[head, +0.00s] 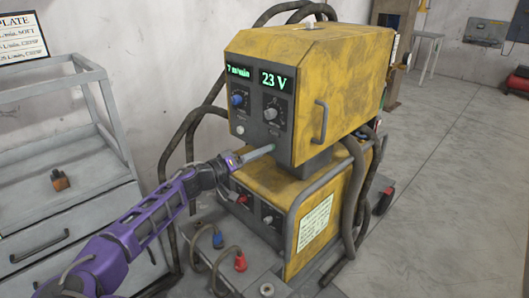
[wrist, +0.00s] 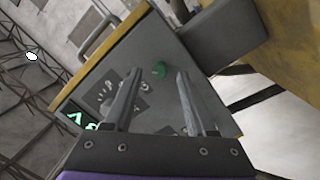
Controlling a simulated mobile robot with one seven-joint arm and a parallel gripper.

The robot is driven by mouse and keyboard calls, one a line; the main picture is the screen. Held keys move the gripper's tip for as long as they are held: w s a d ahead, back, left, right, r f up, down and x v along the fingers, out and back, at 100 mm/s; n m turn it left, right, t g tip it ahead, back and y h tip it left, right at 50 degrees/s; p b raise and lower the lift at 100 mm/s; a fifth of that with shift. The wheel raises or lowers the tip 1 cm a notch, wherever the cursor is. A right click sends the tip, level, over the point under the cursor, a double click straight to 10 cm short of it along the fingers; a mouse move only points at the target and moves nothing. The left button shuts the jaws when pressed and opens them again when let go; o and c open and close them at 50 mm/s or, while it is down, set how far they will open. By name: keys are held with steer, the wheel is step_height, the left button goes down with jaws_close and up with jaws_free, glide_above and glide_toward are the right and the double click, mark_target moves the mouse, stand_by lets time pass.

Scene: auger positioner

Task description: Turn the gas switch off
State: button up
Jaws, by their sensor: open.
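The yellow upper unit (head: 305,50) of the machine has a dark front panel with displays reading "7 m/min" and "23 V". My gripper (head: 268,150) reaches the panel's lower edge from the left. Contact cannot be told.
The lower yellow unit (head: 270,180) carries a red knob (head: 243,199). Thick cables (head: 352,200) hang at its right. A grey drawer cart (head: 70,225) stands left. Floor at right is open.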

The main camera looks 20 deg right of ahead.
steer(key=shift+x, duration=1.15)
jaws_close()
